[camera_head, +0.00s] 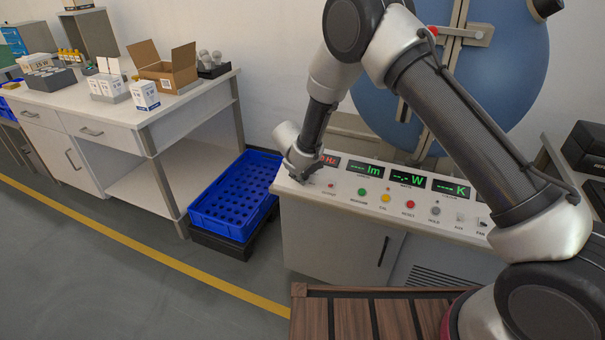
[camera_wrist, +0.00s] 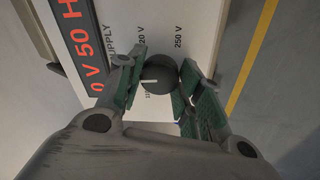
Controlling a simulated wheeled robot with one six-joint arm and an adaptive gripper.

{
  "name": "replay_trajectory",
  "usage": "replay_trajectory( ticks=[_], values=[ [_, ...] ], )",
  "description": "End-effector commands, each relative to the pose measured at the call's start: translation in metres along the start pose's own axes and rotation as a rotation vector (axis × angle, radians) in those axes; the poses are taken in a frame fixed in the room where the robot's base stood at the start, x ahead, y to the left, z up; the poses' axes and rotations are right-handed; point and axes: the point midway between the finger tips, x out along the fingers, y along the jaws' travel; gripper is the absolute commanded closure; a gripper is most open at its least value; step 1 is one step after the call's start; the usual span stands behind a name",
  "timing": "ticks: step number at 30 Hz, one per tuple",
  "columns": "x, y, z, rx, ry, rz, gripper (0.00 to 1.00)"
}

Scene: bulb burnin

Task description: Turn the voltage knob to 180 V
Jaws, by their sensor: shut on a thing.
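The dark round voltage knob (camera_wrist: 160,74) sits on the white panel in the wrist view, between the green-padded fingers of my gripper (camera_wrist: 163,68). My gripper is shut on it. A short white mark on the knob points left in the wrist view, toward a partly hidden label beginning with 1. Labels ending in "20 V" and reading "250 V" stand above the knob. The red supply display (camera_wrist: 78,40) shows "0 V 50 H", cut off by the frame. In the head view my gripper (camera_head: 301,172) is at the panel's left end and hides the knob.
The console (camera_head: 345,195) carries green displays (camera_head: 406,180) and several buttons, including a red one (camera_head: 410,204), right of my gripper. A white workbench (camera_head: 190,98) with boxes is further left.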

Motion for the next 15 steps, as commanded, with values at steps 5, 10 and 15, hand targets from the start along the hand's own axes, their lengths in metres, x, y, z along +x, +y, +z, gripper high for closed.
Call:
replay_trajectory(
  ticks=[5,10,15],
  values=[
    [-0.0002,-0.0008,-0.0006,0.039,-0.001,0.002,0.88],
    [-0.0002,-0.0009,-0.0006,0.053,-0.001,0.003,0.88],
    [-0.0003,-0.0008,-0.0006,0.054,-0.001,0.003,0.88]
  ],
)
